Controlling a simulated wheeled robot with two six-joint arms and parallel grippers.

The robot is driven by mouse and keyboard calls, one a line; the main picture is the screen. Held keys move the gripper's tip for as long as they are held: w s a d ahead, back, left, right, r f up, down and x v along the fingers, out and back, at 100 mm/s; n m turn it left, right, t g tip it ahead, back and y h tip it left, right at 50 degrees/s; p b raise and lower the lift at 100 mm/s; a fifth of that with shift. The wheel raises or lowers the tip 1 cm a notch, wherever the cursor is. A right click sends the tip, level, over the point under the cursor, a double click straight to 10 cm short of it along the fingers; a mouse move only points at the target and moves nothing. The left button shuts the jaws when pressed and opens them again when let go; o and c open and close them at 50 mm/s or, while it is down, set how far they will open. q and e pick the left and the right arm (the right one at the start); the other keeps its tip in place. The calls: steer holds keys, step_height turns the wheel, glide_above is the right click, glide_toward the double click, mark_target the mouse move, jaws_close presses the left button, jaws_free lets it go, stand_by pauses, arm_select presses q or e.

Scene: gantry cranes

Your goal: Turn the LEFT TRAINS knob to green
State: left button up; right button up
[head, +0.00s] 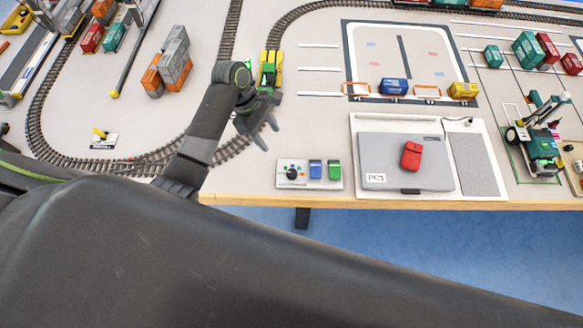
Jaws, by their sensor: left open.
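A white control panel (325,184) lies near the table's front edge. On its left side is a round black knob (292,174) with small coloured marks around it, one of them green. The marks are too small to tell which one the knob points at, and no LEFT TRAINS label is readable. My left gripper (269,139) is open and empty, above and to the left of the knob, apart from it. My right gripper is not in view.
A closed grey laptop (385,150) with a red item (411,156) lies to the right. Curved train track (40,105) and a yellow-green vehicle (271,68) are behind my left gripper.

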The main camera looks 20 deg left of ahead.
mark_target(292, 172)
arm_select(q)
steer(key=x, duration=1.6)
steer(key=shift+d+f, duration=0.25)
steer(key=shift+f, duration=0.3)
steer(key=c, duration=1)
